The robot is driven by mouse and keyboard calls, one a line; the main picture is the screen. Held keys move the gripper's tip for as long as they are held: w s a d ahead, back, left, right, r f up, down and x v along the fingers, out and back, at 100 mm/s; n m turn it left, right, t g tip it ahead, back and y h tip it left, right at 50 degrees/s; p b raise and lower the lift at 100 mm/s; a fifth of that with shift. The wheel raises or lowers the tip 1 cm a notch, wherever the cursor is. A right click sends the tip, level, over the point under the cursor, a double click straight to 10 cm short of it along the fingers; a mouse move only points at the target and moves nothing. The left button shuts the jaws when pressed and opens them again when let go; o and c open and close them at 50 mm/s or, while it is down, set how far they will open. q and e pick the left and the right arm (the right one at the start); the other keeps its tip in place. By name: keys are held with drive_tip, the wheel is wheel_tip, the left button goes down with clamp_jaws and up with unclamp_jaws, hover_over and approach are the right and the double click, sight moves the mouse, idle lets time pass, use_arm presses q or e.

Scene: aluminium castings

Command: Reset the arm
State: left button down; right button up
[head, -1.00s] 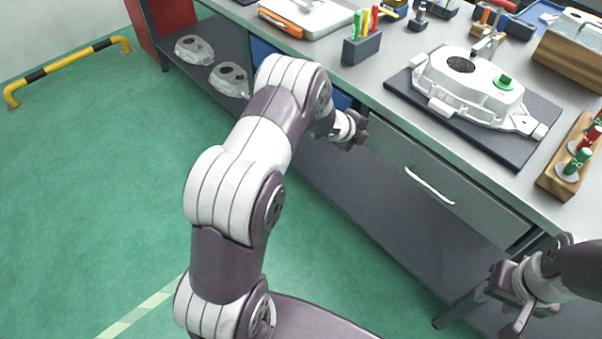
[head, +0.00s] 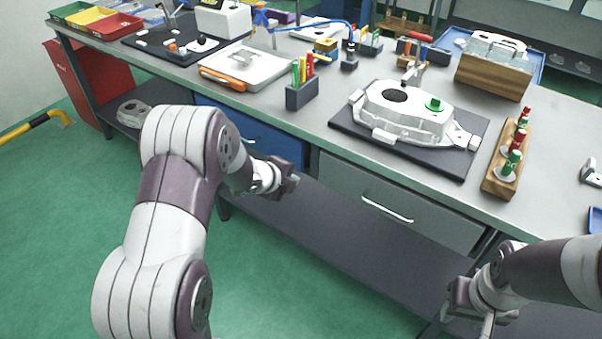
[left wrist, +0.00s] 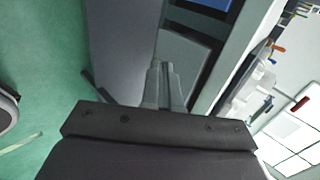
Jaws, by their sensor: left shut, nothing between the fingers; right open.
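My left gripper (head: 287,180) is in front of the bench, beside the blue drawer and below the tabletop edge. It is shut with nothing in it; its closed fingers (left wrist: 165,86) show in the left wrist view. My right gripper (head: 472,308) is at the lower right of the head view, in front of the bench and below the drawer.
The bench (head: 420,185) holds a white casting (head: 405,115) on a dark mat (head: 345,122), a wooden rack (head: 495,175) with green and red items, a pen holder (head: 302,95) and a white case (head: 247,66). A drawer handle (head: 387,208) juts out between my arms.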

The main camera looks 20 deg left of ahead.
use_arm(q)
drive_tip(key=shift+s, duration=0.1)
drive_tip(key=s+a+f+n+g+y, duration=0.1)
drive_tip(key=s+a+n+g+y, duration=0.15)
drive_tip(key=s+n, duration=0.5)
drive_tip(key=s+a+f+n+g+y, duration=0.1)
drive_tip(key=s+n+g+y, duration=0.15)
drive_tip(key=s+n, duration=0.55)
drive_tip(key=s+d+r+n+g+h, duration=0.2)
drive_tip(key=s+d+r+n+g, duration=0.15)
drive_tip(key=s+n, duration=0.35)
drive_tip(key=s+d+r+p, duration=0.1)
drive_tip(key=r+p, duration=0.6)
drive_tip(key=r, duration=0.1)
drive_tip(key=s+d+r+m+p, duration=0.1)
drive_tip(key=d+r+p, duration=0.1)
drive_tip(key=r+p, duration=0.5)
drive_tip(key=shift+s+d+r+t, duration=0.2)
drive_tip(key=shift+s+r+t, duration=0.2)
drive_tip(key=shift+r, duration=0.3)
